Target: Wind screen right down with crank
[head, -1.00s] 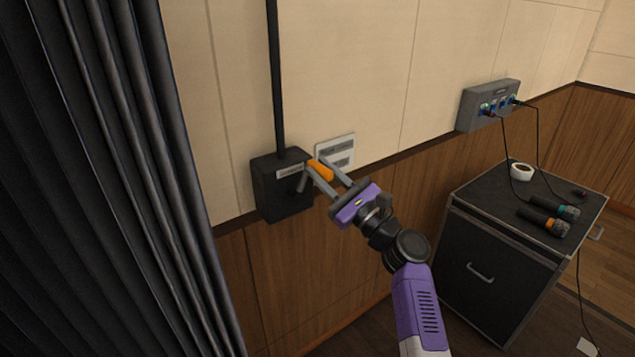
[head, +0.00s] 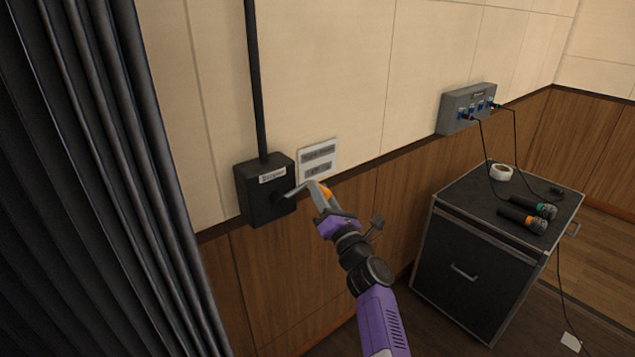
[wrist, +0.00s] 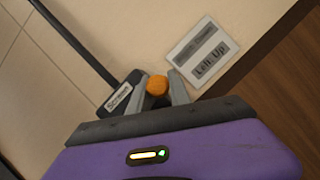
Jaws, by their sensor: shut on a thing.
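The crank box (head: 266,190) is a black box on the wall with a white label and a dark pipe rising from it. The label reads like "Screen" in the wrist view (wrist: 120,97). The grey crank arm (head: 297,188) points right from the box's front. Its orange handle (head: 327,192) is at the arm's outer end, and it shows as an orange knob in the wrist view (wrist: 157,85). My gripper (head: 322,197) is shut on the orange handle, one finger on each side. The screen itself is not recognisable in these views.
A small sign (head: 318,160) is on the wall right of the box. A dark curtain (head: 120,180) hangs at left. At right stands a black case (head: 480,265) with microphones (head: 522,220) and a white roll (head: 500,172). A grey socket box (head: 467,108) has hanging cables.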

